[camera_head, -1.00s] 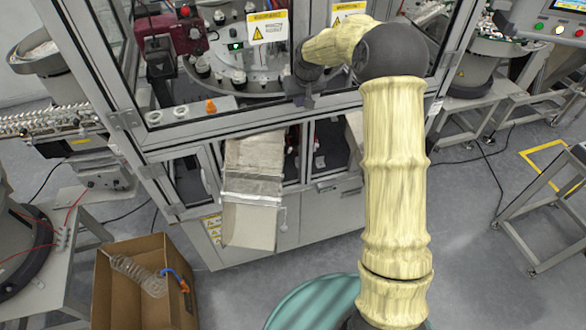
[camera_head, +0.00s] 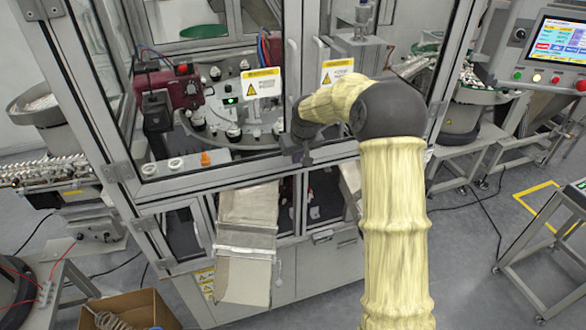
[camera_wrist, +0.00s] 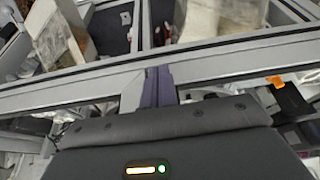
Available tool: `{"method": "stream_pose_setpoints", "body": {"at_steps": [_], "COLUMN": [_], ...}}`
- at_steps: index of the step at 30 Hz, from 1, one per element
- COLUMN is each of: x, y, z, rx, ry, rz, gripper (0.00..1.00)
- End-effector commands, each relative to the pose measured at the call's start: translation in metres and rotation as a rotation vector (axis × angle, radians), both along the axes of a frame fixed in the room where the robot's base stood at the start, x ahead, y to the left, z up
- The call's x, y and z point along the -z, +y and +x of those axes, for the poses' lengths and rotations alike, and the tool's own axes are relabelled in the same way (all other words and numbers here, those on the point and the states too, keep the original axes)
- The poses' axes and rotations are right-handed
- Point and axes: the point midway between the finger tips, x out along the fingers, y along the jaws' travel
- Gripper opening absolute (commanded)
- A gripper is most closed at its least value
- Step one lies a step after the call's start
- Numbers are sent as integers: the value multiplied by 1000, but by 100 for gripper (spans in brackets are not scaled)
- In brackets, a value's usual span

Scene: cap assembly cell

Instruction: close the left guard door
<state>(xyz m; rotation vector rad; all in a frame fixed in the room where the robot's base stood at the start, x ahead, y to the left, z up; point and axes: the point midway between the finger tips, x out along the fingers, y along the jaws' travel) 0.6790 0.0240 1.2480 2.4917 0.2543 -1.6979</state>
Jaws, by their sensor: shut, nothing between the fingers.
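The left guard door (camera_head: 262,112) is a clear panel in a grey metal frame with a yellow-and-white warning label. Its lower rail looks nearly in line with that of the right guard door (camera_head: 338,71), and their upright edges stand close together. I cannot tell whether a small gap remains. My gripper (camera_head: 296,152) is at the lower inner corner of the left door, partly hidden by my wrist. In the wrist view its fingers (camera_wrist: 158,86) are together and empty, against or just in front of a grey rail (camera_wrist: 235,60); contact is unclear.
Behind the panels are a round station table (camera_head: 240,128) and a red device (camera_head: 180,90). A metal chute (camera_head: 246,235) sticks out below the doors. A cardboard box (camera_head: 150,305) is on the floor at lower left. A control screen (camera_head: 560,38) stands at right.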

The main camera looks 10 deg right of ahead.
Motion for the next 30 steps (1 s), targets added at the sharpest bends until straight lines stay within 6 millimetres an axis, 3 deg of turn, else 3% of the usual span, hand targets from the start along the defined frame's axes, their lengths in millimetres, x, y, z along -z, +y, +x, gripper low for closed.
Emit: {"method": "stream_pose_setpoints", "body": {"at_steps": [2,16,21,30], "x": [0,-79,-88,-88], "y": [-2,4,2,-9], "z": [-10,-42,-46,-47], "rx": [1,-16,-14,4], "ry": [3,8,13,14], "rz": [0,0,1,0], "gripper": [0,0,0,0]}}
